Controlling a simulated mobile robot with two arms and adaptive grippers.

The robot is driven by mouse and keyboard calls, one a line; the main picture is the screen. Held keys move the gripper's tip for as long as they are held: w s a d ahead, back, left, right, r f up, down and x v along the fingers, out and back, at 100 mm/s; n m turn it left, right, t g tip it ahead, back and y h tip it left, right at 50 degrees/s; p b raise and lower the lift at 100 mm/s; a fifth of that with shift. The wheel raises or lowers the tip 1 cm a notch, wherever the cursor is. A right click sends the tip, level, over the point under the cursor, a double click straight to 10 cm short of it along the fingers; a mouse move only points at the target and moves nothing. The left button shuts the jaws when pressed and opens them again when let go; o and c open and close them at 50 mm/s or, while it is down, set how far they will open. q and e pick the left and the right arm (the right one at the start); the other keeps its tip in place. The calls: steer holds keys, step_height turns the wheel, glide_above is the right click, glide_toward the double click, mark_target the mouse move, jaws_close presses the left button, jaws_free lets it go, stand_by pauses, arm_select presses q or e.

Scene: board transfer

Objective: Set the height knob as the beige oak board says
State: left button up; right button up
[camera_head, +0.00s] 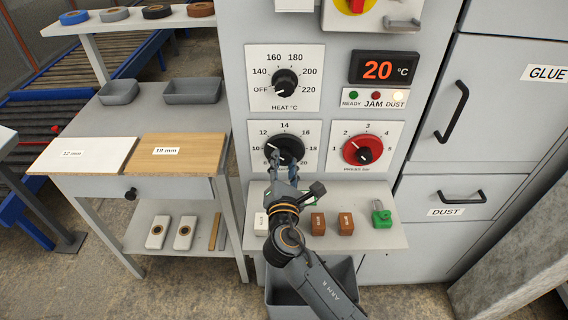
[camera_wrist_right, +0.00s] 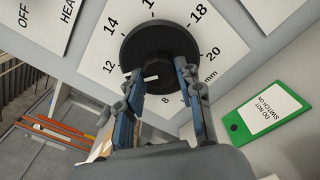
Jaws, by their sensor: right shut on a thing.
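The height knob (camera_head: 289,146) is black, on a white plate marked 8 to 20 mm in the middle of the machine front. My right gripper (camera_head: 286,170) reaches it from below. In the wrist view the fingers of this gripper (camera_wrist_right: 160,85) are shut on the lower part of the knob (camera_wrist_right: 160,42). A white mark shows between the fingers, on the knob's lower left side; the 10 is hidden and the exact setting is unclear. The beige oak board (camera_head: 180,158), labelled 18 mm, lies on the side table. My left gripper is out of view.
A white board (camera_head: 75,157), its label seemingly 22 mm, lies beside the oak board. The heat knob (camera_head: 287,88) is above, the red press knob (camera_head: 362,150) to the right. A shelf (camera_head: 390,238) below carries small blocks and a green padlock-like item (camera_head: 381,215).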

steer(key=o, duration=1.2)
steer(key=s, duration=1.2)
